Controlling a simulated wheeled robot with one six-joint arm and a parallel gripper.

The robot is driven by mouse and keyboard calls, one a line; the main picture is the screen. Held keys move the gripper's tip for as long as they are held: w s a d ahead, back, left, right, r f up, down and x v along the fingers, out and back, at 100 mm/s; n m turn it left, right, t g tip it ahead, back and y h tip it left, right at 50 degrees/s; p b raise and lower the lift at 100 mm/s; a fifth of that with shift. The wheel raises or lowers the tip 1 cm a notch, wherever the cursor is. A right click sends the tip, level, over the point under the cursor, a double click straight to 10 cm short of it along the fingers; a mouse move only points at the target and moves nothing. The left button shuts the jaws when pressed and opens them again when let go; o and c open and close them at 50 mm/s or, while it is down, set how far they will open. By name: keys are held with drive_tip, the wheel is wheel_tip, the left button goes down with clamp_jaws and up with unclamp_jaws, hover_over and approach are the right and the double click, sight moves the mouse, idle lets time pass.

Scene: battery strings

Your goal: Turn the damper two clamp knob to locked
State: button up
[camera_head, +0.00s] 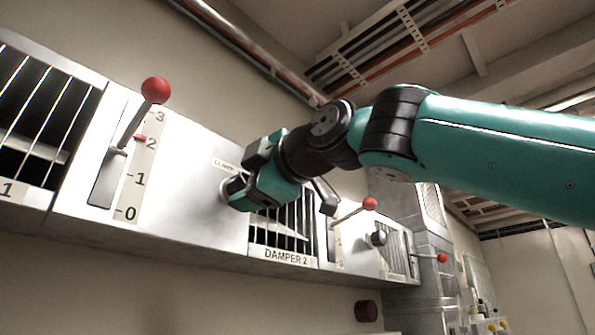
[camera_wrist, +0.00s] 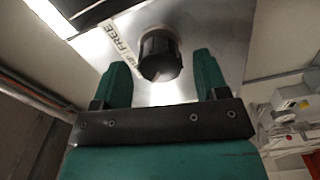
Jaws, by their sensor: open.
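In the wrist view a dark round clamp knob (camera_wrist: 160,55) stands out from a bright metal panel, with the printed word FREE (camera_wrist: 120,42) to its left. My gripper (camera_wrist: 163,78) is open, its two teal fingers to either side of the knob; I cannot tell whether they touch it. In the head view my gripper (camera_head: 236,192) is at the panel just left of the DAMPER 2 grille (camera_head: 282,228) and hides most of this knob and its label. Another dark knob (camera_head: 379,238) sits farther right, past the second lever. Which knob belongs to damper two is not clear.
A red-ball lever (camera_head: 155,90) with a 0 to 3 scale stands out left of my gripper. A second red-ball lever (camera_head: 369,204) stands right of the DAMPER 2 grille, a third (camera_head: 441,258) farther along.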

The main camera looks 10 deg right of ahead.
drive_tip(key=b+v, duration=0.4)
drive_tip(key=v, duration=1.1)
drive_tip(key=shift+d, duration=0.15)
drive_tip(key=w+a+f+m+g+h, duration=0.2)
drive_tip(key=w+f+g, duration=0.1)
drive_tip(key=f, duration=1)
drive_tip(key=w+a+f+m+g+h, duration=0.2)
drive_tip(key=w+f+m+g, duration=0.1)
drive_tip(key=f, duration=0.9)
drive_tip(key=s+d+f+m+g+h, duration=0.1)
drive_tip(key=s+d+f+m+g, duration=0.15)
drive_tip(key=f, duration=0.75)
drive_tip(key=s+d+f+m+g+h, duration=0.1)
drive_tip(key=s+d+f+m+g, duration=0.15)
drive_tip(key=f, duration=0.65)
drive_tip(key=s+d+f+m+g, duration=0.3)
drive_tip(key=s+f, duration=0.5)
drive_tip(key=f, duration=0.3)
drive_tip(key=m+g, duration=0.1)
drive_tip(key=m, duration=0.1)
drive_tip(key=shift+s+f+m, duration=0.25)
drive_tip(key=shift+s+m, duration=0.05)
drive_tip(key=shift+s, duration=0.1)
